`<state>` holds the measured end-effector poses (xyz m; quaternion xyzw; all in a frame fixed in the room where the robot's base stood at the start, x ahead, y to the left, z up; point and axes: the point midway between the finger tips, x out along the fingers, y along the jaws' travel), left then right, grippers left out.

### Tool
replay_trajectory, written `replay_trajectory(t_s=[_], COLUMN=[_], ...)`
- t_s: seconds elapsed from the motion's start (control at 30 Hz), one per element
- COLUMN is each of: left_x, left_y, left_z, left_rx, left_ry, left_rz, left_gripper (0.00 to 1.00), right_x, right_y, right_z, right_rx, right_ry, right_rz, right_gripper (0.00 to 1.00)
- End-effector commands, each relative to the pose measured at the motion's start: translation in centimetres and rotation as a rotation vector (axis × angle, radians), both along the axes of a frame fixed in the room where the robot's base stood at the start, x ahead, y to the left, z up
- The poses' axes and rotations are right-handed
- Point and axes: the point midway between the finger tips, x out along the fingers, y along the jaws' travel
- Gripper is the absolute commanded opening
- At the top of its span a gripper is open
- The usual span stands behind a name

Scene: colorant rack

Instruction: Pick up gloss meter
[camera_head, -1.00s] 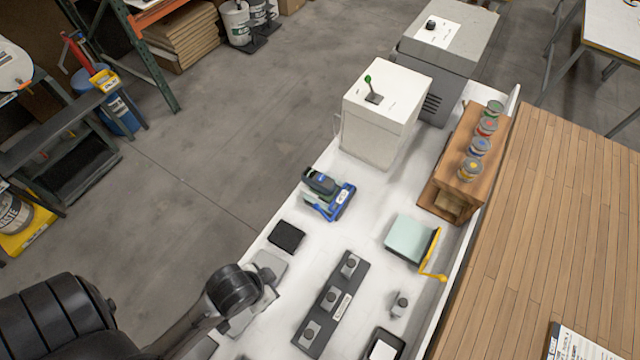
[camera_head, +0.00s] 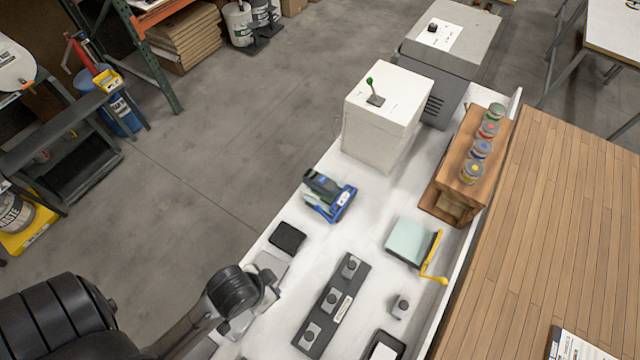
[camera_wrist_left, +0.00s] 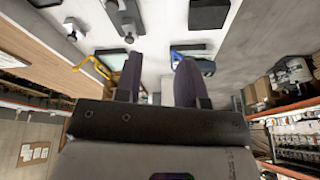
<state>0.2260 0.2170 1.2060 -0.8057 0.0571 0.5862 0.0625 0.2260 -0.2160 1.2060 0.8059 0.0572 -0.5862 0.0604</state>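A blue-and-dark handheld device (camera_head: 330,196), which I take to be the gloss meter, sits on the white counter near its left edge, in front of the white box. In the left wrist view a blue-edged object (camera_wrist_left: 190,48), likely the same device, is partly hidden behind one finger. My left gripper (camera_wrist_left: 160,66) is open, with nothing between its two dark fingers. In the head view its wrist is at the near left of the counter, short of the device and apart from it; the fingertips cannot be made out there. My right gripper is in neither view.
A black pad (camera_head: 287,237) lies between my left wrist and the device. A pale green block with a yellow handle (camera_head: 434,262), a dark strip with knobs (camera_head: 331,306) and a wooden rack of cans (camera_head: 452,180) stand to the right. A white box (camera_head: 384,118) stands behind.

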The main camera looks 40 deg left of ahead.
Motion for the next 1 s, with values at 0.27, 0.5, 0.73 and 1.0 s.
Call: replay_trajectory(t_s=[0.27, 0.5, 0.73, 1.0], left_x=[0.00, 0.00, 0.00, -0.01], left_y=[0.00, 0.00, 0.00, -0.04], left_z=[0.00, 0.00, 0.00, 0.00], left_rx=[0.000, 0.000, 0.000, -0.001], left_ry=[0.000, 0.000, 0.000, 0.000], left_rz=[0.000, 0.000, 0.000, 0.000], left_gripper=[0.63, 0.86, 0.87, 0.87], right_x=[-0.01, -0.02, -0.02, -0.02], right_y=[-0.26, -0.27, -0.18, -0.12], right_z=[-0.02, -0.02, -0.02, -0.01], right_rx=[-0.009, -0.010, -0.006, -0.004], right_ry=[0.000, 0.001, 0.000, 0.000], right_rz=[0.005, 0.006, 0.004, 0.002], right_gripper=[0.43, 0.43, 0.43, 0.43])
